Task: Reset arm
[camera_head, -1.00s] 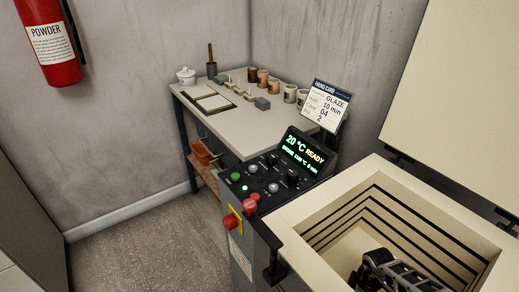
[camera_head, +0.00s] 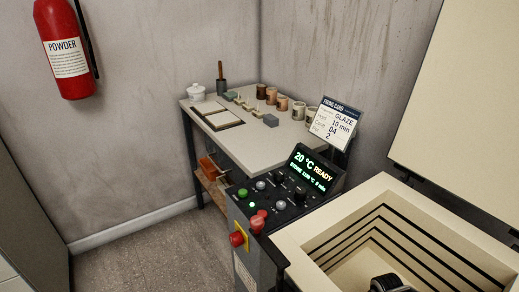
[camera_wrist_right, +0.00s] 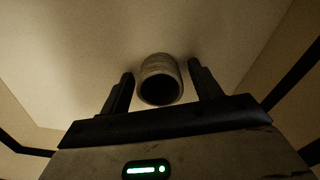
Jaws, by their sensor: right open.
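In the right wrist view my right gripper (camera_wrist_right: 161,72) is open, its two dark fingers apart. A pale cup-like cylinder (camera_wrist_right: 160,68) shows between and just beyond the fingers, with its dark round opening facing the camera. Gaps show on both sides, so the fingers do not seem to grip it. It is against a pale surface inside the kiln. In the head view a dark part of my arm (camera_head: 389,284) shows at the bottom edge, inside the open kiln (camera_head: 300,236). The cup is hidden there. My left gripper is not in view.
The kiln lid (camera_head: 470,110) stands open at right. The control panel (camera_head: 270,203) reads 20 °C READY, beside a firing card (camera_head: 334,124). A fire extinguisher (camera_head: 65,50) hangs at left.

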